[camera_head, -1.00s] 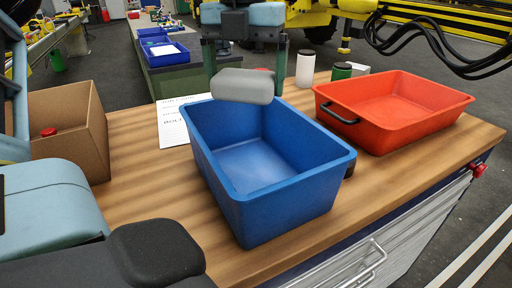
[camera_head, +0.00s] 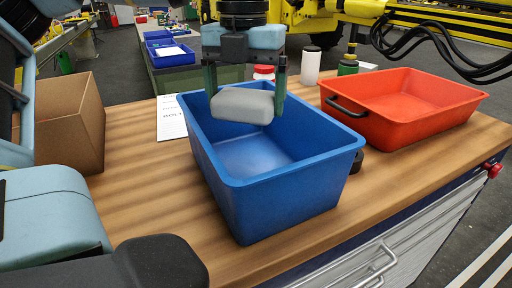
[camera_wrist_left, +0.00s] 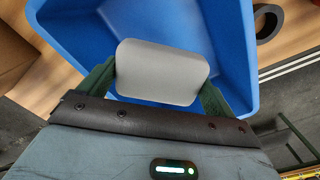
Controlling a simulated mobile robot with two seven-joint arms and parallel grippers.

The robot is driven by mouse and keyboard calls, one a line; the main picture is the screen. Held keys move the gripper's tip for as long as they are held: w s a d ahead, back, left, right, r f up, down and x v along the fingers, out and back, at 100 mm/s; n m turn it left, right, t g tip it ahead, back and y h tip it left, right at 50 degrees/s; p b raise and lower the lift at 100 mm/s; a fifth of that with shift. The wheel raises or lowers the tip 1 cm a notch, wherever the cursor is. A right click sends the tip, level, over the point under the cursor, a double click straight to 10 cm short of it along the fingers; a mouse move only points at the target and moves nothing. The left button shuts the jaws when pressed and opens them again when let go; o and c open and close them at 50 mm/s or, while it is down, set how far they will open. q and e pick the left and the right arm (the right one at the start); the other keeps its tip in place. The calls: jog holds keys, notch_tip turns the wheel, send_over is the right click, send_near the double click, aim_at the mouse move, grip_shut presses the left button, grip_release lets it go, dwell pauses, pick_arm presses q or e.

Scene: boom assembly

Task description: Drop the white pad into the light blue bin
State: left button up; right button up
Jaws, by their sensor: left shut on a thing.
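The white pad (camera_head: 243,105), light grey-white with rounded edges, is held between the two green fingers of my left gripper (camera_head: 245,98). It hangs over the far part of the blue bin (camera_head: 285,200), near rim height, and the bin beneath it looks empty. In the left wrist view the pad (camera_wrist_left: 162,72) sits between the fingers, with the blue bin (camera_wrist_left: 228,40) behind it. I cannot tell whether the pad touches the bin. My right gripper is not identifiable in the head view.
An orange-red tray (camera_head: 400,108) with a black handle stands right of the bin. A cardboard box (camera_head: 72,120) is at the left. A white bottle (camera_head: 310,66), a red-capped container (camera_head: 264,73) and a paper sheet (camera_head: 171,122) are behind. The wooden table (camera_head: 150,200) is clear in front.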

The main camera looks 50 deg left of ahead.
pick_arm(q)
jog(key=o, duration=0.7)
jog(key=shift+r, duration=0.1)
notch_tip(320, 180, up, 8)
jog(key=shift+f+p, duration=0.15)
jog(key=shift+p, duration=0.15)
jog(key=shift+f, duration=0.1)
dwell(0.5)
